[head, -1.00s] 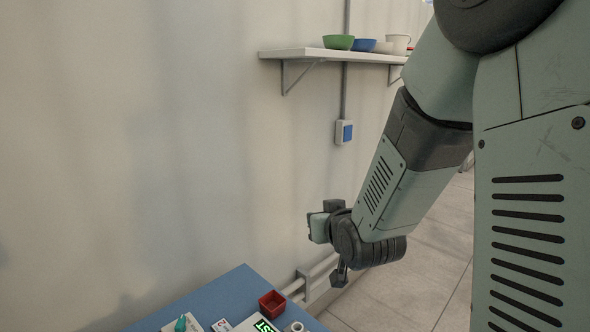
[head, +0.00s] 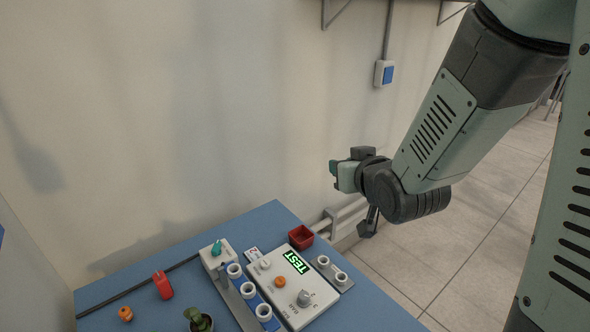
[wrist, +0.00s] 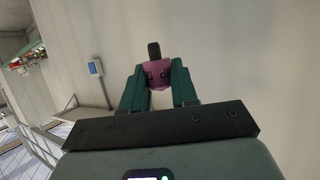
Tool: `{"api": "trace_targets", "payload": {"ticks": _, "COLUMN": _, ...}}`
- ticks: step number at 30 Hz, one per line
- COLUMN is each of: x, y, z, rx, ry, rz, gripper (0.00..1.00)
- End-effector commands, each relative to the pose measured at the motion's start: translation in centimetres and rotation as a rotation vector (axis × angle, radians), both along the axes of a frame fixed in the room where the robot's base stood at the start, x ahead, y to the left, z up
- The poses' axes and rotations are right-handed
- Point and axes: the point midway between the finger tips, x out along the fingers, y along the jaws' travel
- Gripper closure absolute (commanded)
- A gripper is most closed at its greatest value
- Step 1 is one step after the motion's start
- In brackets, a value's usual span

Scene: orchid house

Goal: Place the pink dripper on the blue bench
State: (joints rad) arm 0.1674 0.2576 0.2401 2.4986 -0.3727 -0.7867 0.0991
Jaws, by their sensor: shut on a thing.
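My gripper (wrist: 158,88) is shut on the pink dripper (wrist: 157,72) in the wrist view. The dripper has dark markings on its side and a dark top, and sits between the two green fingers. In the head view my gripper (head: 336,174) is in the air near the wall, above and to the right of the bench's back corner; the dripper cannot be made out there. The blue bench (head: 387,314) fills the lower part of the head view, with several things on it.
On the bench are a red box (head: 301,237), a white panel with a TEST display (head: 292,291), a grey-blue rack with white rings (head: 248,291), a red item (head: 162,285), an orange item (head: 125,314) and a potted plant (head: 199,320). Bare bench lies at front right and left.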

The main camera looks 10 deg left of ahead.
Motion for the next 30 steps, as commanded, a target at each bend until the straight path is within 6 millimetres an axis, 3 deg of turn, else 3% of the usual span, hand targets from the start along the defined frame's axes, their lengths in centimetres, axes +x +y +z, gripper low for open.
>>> {"api": "trace_targets", "payload": {"ticks": 1, "x": -0.3, "y": 1.9, "z": -1.8, "rx": 0.004, "ry": 0.010, "rz": 0.078, "gripper": 1.00}}
{"api": "trace_targets", "payload": {"ticks": 5, "x": -1.9, "y": 6.8, "z": -5.3, "rx": 0.005, "ry": 0.008, "rz": 0.291, "gripper": 1.00}}
{"api": "trace_targets", "payload": {"ticks": 9, "x": -4.9, "y": 11.7, "z": -8.6, "rx": 0.005, "ry": 0.006, "rz": 0.514, "gripper": 1.00}}
{"api": "trace_targets", "payload": {"ticks": 15, "x": -9.5, "y": 16.6, "z": -11.7, "rx": 0.003, "ry": 0.000, "rz": 0.757, "gripper": 1.00}}
{"api": "trace_targets", "payload": {"ticks": 21, "x": -12.2, "y": 18.6, "z": -12.8, "rx": 0.001, "ry": -0.003, "rz": 0.872, "gripper": 1.00}}
{"api": "trace_targets", "payload": {"ticks": 30, "x": -12.6, "y": 18.9, "z": -13.0, "rx": -0.001, "ry": -0.003, "rz": 0.889, "gripper": 1.00}}
